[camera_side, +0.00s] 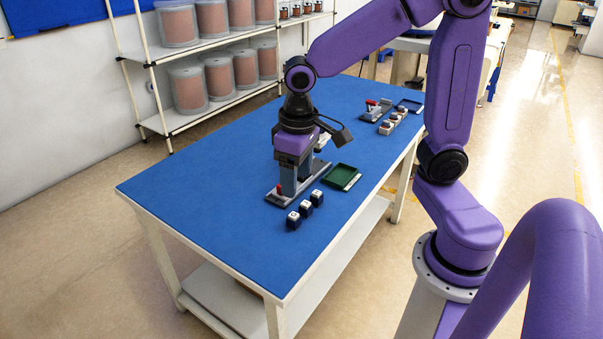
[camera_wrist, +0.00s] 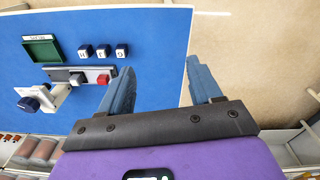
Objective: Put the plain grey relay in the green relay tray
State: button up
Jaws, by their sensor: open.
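The green relay tray (camera_side: 343,177) lies on the blue table, right of my gripper in the side view. It also shows at upper left in the wrist view (camera_wrist: 42,50), with a white label strip, and looks empty. A small plain grey block (camera_wrist: 76,78), apparently the grey relay, sits on a grey rail fixture (camera_wrist: 60,72) beside a red block (camera_wrist: 103,80). My gripper (camera_side: 291,184) points down over the fixture in the side view, hiding part of it. In the wrist view its fingers (camera_wrist: 161,75) are wide apart with nothing between them, to the right of the fixture.
Dark blue cubes with white lettered tops (camera_side: 305,208) stand in a row near the tray. A white bracket with a dark blue knob (camera_wrist: 28,104) adjoins the fixture. A similar station with a red part (camera_side: 372,106) and a dark tray (camera_side: 409,106) is at the table's far end.

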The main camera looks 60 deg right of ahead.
jog(key=w+d+f+m, duration=0.1)
jog(key=w+d+m, duration=0.45)
jog(key=w, duration=0.45)
jog(key=w+d+f+m, duration=0.2)
jog(key=w+d+m, duration=0.25)
jog(key=d, duration=0.35)
jog(key=w+d+f+m+h, duration=0.1)
jog(key=w+d+f+m, duration=0.15)
jog(key=d+m, duration=0.4)
jog(key=w+d+f+m, duration=0.2)
jog(key=w+d+m, duration=0.2)
jog(key=d, duration=0.5)
jog(key=shift+g, duration=0.3)
jog(key=f, duration=0.3)
jog(key=d+f, duration=0.1)
jog(key=f, duration=0.7)
jog(key=shift+s+d, duration=0.2)
jog(key=shift+d, duration=0.15)
jog(key=shift+s+d+f, duration=0.1)
jog(key=shift+f, duration=1.25)
jog(key=shift+s+d+f, duration=0.1)
jog(key=shift+f, duration=1.25)
grip_shut()
